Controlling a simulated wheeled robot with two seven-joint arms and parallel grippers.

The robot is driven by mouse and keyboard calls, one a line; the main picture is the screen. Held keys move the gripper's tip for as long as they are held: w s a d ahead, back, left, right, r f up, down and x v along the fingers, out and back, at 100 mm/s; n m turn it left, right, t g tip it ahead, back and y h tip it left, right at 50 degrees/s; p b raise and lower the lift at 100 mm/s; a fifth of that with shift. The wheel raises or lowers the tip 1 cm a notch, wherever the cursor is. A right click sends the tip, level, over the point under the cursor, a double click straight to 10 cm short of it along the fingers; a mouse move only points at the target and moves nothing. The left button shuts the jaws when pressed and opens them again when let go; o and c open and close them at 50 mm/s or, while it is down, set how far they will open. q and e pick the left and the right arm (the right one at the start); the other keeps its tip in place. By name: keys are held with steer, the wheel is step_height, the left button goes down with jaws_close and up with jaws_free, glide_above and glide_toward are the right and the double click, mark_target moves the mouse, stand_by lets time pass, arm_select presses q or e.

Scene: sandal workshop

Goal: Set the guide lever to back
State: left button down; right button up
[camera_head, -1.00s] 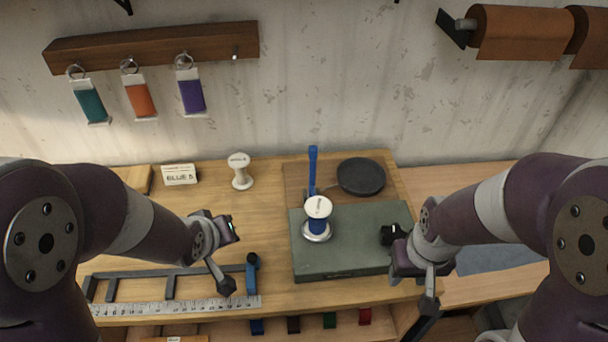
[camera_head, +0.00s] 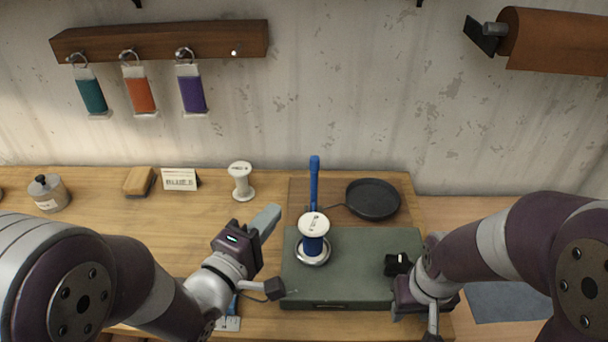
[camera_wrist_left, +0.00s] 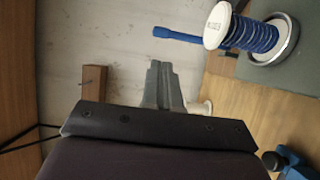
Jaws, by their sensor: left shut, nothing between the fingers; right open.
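A blue upright lever-like handle (camera_head: 314,182) stands behind the blue-wound spool (camera_head: 313,243), near the back of the table. The handle also shows in the left wrist view (camera_wrist_left: 178,35), apart from my left fingers. A second blue part, low in that view (camera_wrist_left: 290,163), belongs to the ruler guide, mostly hidden by my left arm in the head view. I cannot tell for sure which blue part is the guide lever. My left gripper (camera_head: 266,222) is shut and empty, left of the green block. My right gripper (camera_head: 408,299) is open at the block's right front; its fingertips are hardly visible.
The green block (camera_head: 350,290) carries the spool and a black knob (camera_head: 397,264). A dark round pan (camera_head: 373,199) lies behind it. A white spool (camera_head: 241,181) and a label card (camera_head: 180,179) stand at the back left. Tags hang on the wall.

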mark_target(312, 166)
arm_select(q)
steer(key=p+x, duration=0.2)
steer(key=x, duration=1)
steer(key=shift+w+d, duration=0.2)
steer(key=shift+w, duration=0.15)
arm_select(e)
step_height(312, 166, up, 2)
steer(key=shift+r, duration=0.1)
